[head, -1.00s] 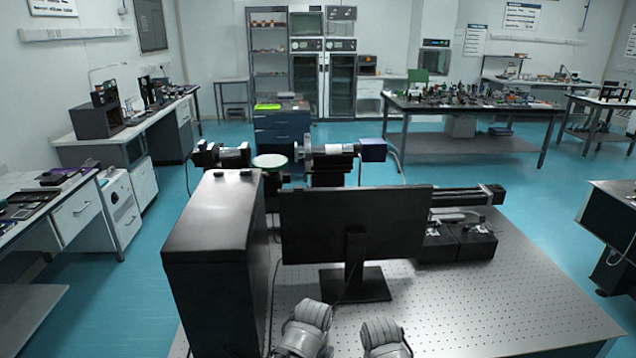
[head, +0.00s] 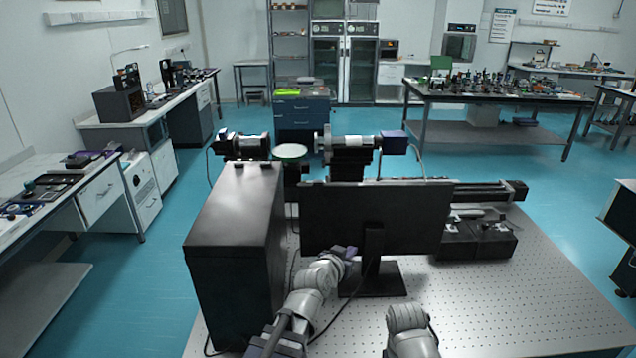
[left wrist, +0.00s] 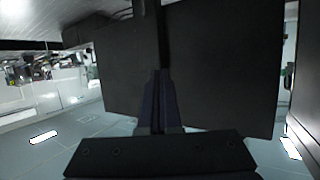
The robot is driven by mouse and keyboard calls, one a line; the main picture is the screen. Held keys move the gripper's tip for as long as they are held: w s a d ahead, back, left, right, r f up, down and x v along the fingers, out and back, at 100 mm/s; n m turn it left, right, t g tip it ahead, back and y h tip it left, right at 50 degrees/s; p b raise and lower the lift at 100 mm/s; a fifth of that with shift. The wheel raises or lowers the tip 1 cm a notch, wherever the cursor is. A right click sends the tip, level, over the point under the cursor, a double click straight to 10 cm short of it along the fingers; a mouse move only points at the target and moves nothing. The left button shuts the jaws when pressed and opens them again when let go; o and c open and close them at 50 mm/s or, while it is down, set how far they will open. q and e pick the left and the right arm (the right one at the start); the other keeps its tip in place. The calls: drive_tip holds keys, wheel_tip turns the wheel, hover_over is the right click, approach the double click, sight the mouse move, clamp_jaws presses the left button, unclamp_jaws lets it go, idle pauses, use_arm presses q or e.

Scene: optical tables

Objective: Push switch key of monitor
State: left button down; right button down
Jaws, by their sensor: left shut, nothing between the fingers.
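The black monitor (head: 335,215) stands on the perforated optical table with its back to me, on a stand with a flat base (head: 385,283). I cannot make out the switch key in either view. My left gripper (head: 346,254) is at the lower part of the monitor's back, just left of the stand neck. In the left wrist view the shut, empty fingers (left wrist: 159,88) point at the dark monitor back (left wrist: 225,65). Whether they touch it I cannot tell. My right arm shows only in part at the bottom, its gripper out of view.
A tall black box (head: 235,235) stands left of the monitor, close to my left arm. A cable runs beside the stand. Black optical devices (head: 475,238) sit right of and behind the monitor. The perforated table top (head: 510,300) is clear at the front right.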

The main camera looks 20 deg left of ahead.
use_arm(q)
drive_tip(key=a+r+n+t+y, duration=0.2)
drive_tip(key=a+r+t+y, duration=0.1)
drive_tip(key=r, duration=0.4)
drive_tip(key=a+r+n+t+y, duration=0.3)
drive_tip(key=a+r+t+y, duration=0.1)
drive_tip(key=r, duration=0.4)
drive_tip(key=shift+a+n+t+y, duration=0.3)
drive_tip(key=shift+a+y, duration=0.6)
wheel_tip(320, 180, up, 3)
drive_tip(key=p, duration=0.3)
hover_over(318, 183)
drive_tip(key=s, duration=0.2)
drive_tip(key=shift+w+d+f+b, duration=0.1)
drive_tip(key=shift+w+f+b, duration=0.05)
drive_tip(key=shift+f+b, duration=0.8)
drive_tip(key=shift+w+d+f+b, duration=0.1)
drive_tip(key=shift+f+b, duration=0.8)
drive_tip(key=shift+f, duration=0.05)
